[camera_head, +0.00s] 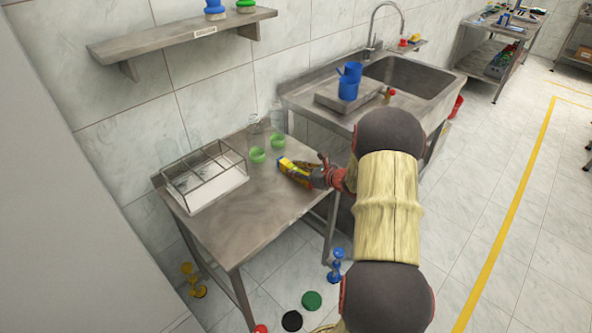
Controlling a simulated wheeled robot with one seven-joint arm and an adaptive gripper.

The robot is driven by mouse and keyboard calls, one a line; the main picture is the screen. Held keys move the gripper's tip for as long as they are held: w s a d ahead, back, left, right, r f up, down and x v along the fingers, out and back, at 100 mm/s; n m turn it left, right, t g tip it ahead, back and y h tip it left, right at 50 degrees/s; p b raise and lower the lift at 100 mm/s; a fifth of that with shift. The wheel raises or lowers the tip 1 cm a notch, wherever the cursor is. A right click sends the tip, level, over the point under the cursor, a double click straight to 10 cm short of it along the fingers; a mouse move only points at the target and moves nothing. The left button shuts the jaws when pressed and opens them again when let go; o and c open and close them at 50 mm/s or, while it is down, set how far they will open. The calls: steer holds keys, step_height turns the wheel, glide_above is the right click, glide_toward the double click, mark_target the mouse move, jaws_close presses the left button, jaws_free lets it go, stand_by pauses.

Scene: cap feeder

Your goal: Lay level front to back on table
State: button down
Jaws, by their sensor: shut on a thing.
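My gripper (298,171) reaches in from the right and is shut on the level.
Two green cups (258,155) stand just behind the level, with clear glassware near the wall. A wire rack on a white tray (213,190) takes the table's left side. The front middle is clear. A sink counter (330,103) with blue cups adjoins at right.

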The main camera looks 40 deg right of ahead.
steer(key=c, duration=1.5)
jaws_free()
steer(key=shift+s, duration=0.1)
